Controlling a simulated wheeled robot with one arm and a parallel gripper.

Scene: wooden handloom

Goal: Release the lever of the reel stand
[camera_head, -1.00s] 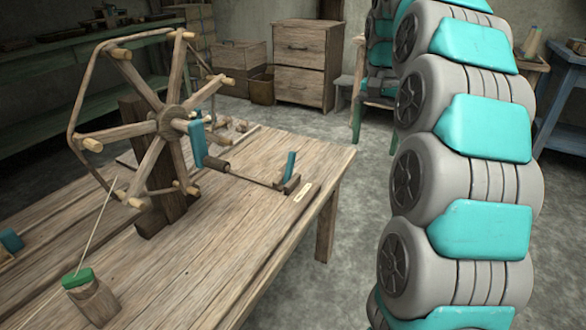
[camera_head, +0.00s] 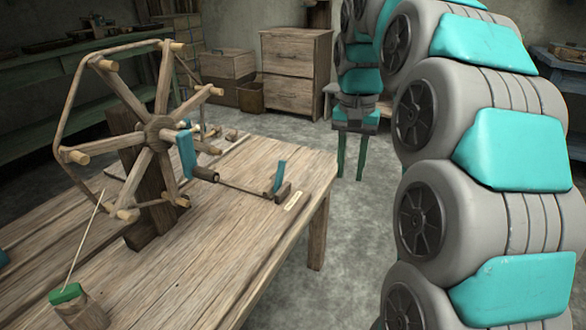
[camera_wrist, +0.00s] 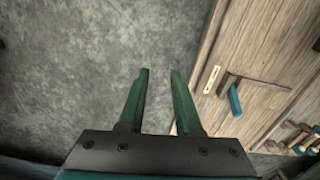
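The reel stand is a wooden wheel (camera_head: 157,134) with several pegged spokes, on a dark upright post on the table, in the head view. A thin rod runs right from it to a small wooden block with an upright, slightly tilted teal lever (camera_head: 279,177) near the table's right end. The lever also shows in the wrist view (camera_wrist: 235,100), right of the fingers. My gripper (camera_head: 351,172) hangs with its green fingers down, right of the table's end. In the wrist view (camera_wrist: 160,74) the fingers are apart and empty, over the floor, not touching the lever.
The wooden table (camera_head: 215,265) ends just left of my gripper; its edge shows in the wrist view. Drawers (camera_head: 296,75) stand behind. Floor between is clear.

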